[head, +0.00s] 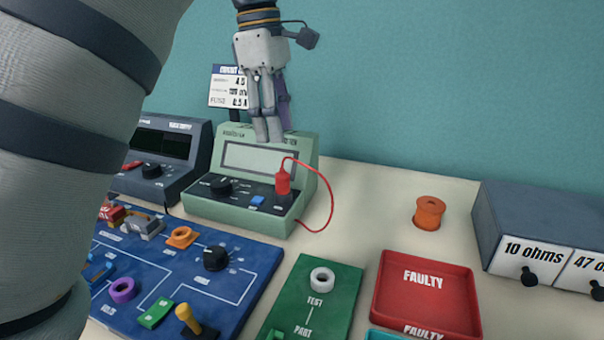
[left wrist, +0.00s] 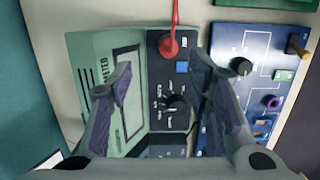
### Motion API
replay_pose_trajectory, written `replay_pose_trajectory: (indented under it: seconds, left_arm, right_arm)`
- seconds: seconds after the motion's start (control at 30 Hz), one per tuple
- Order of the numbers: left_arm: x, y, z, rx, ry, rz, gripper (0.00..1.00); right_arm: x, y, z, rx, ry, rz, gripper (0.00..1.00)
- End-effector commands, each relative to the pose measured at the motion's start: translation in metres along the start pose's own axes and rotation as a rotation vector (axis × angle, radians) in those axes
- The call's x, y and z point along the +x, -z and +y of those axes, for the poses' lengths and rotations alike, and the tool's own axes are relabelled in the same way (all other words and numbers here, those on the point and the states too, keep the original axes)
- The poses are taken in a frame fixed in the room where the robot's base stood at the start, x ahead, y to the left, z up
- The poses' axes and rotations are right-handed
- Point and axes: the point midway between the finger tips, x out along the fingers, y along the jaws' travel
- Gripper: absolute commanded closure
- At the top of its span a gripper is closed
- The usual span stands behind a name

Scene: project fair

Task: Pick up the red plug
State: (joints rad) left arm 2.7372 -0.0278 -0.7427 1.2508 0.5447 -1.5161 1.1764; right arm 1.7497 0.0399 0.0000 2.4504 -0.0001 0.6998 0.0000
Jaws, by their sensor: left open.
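The red plug (head: 283,183) stands upright in the front panel of the green meter (head: 227,209), with a red cord looping from its top down to the right side. My left gripper (head: 267,138) hangs above the meter, pointing down, higher than the plug and slightly to its left. In the left wrist view, the open fingers (left wrist: 160,68) have nothing between them that they touch. The red plug (left wrist: 168,46) shows there beyond the fingertips, near the top middle. The black dial (left wrist: 177,107) of the meter lies below the gap. My right gripper is not in view.
A dark instrument (head: 170,152) stands left of the meter. In front are a blue circuit board (head: 196,285), a green test board (head: 343,290) and a red FAULTY tray (head: 425,300). An orange spool (head: 428,212) and grey drawers (head: 530,225) stand right. The table between meter and spool is clear.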

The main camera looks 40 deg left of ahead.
Motion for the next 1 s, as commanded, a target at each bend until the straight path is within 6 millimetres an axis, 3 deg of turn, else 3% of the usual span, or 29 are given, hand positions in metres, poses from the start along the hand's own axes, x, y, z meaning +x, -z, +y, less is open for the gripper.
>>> replay_pose_trajectory:
  seconds: [0.1, 0.5, 0.77, 0.8, 1.0]
  left_arm:
    - [0.027, 0.000, -0.002, -0.001, 0.004, 0.001, 0.55]
    - [0.091, 0.001, -0.008, 0.000, 0.000, 0.000, 0.55]
    - [0.100, 0.001, -0.008, 0.001, -0.002, -0.001, 0.55]
    - [0.100, 0.001, -0.008, 0.001, -0.002, -0.001, 0.57]
    - [0.099, 0.001, -0.008, 0.001, -0.001, -0.001, 1.00]
  right_arm:
    - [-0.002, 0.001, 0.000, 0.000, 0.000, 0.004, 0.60]
    - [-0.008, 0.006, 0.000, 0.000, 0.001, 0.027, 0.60]
    - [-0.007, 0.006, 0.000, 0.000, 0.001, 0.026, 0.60]
    - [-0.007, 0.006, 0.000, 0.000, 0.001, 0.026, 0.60]
    - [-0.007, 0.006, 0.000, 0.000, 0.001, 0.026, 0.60]
